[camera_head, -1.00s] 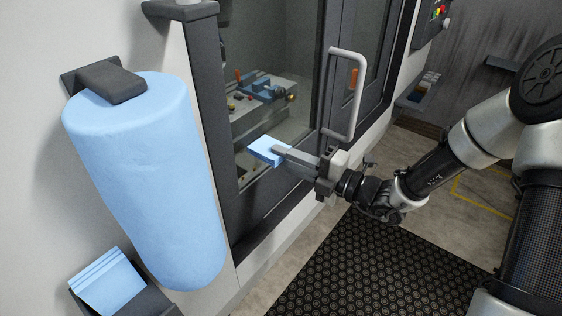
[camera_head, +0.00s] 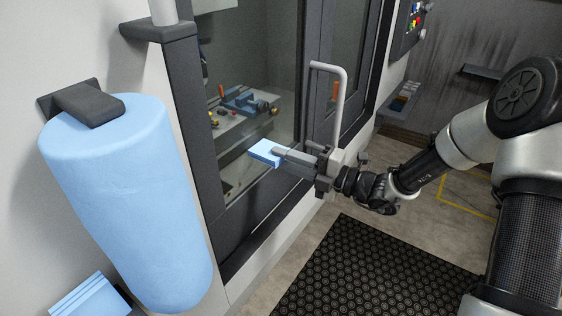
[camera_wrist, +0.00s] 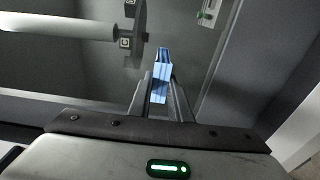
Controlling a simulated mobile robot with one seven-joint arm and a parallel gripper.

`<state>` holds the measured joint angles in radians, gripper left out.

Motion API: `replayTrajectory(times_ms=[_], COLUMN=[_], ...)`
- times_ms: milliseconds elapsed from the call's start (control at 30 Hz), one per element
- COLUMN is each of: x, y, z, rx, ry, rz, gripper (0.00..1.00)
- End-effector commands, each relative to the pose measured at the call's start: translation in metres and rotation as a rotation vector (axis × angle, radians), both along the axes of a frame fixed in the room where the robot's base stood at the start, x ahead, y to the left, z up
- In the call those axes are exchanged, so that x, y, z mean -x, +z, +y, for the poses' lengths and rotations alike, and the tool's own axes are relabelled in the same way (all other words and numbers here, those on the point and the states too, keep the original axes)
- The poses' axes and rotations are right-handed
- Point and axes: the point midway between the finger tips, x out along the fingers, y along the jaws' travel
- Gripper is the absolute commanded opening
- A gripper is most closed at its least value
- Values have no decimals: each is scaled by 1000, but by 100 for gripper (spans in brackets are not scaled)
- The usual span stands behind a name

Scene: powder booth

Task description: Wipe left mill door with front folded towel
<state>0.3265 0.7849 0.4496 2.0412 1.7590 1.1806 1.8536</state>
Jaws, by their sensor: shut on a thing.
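My gripper (camera_head: 287,156) is shut on a light blue folded towel (camera_head: 263,151), whose end sticks out past the fingers. The towel also shows between the two fingers in the wrist view (camera_wrist: 163,62). The towel is in front of the lower part of the left mill door (camera_head: 226,106), a dark-framed glass panel. I cannot tell whether the towel touches the glass. A grey vertical door handle (camera_head: 342,100) stands just above and right of my gripper.
A large blue towel roll (camera_head: 130,200) hangs on the wall at left. More folded blue towels (camera_head: 92,299) lie in a dark holder below it. Behind the glass is a vise (camera_head: 246,101). A black mat (camera_head: 375,270) covers the floor. A control panel (camera_head: 412,22) is at top right.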

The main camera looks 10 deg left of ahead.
Motion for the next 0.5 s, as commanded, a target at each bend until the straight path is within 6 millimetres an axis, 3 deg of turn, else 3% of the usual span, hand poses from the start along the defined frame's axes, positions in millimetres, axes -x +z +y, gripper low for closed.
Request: replayTrajectory(times_ms=[267, 500], x=[0, 19], y=[14, 14], z=[4, 11], rx=[-1, -2], ry=[2, 5], rz=[-3, -1], gripper=[0, 0])
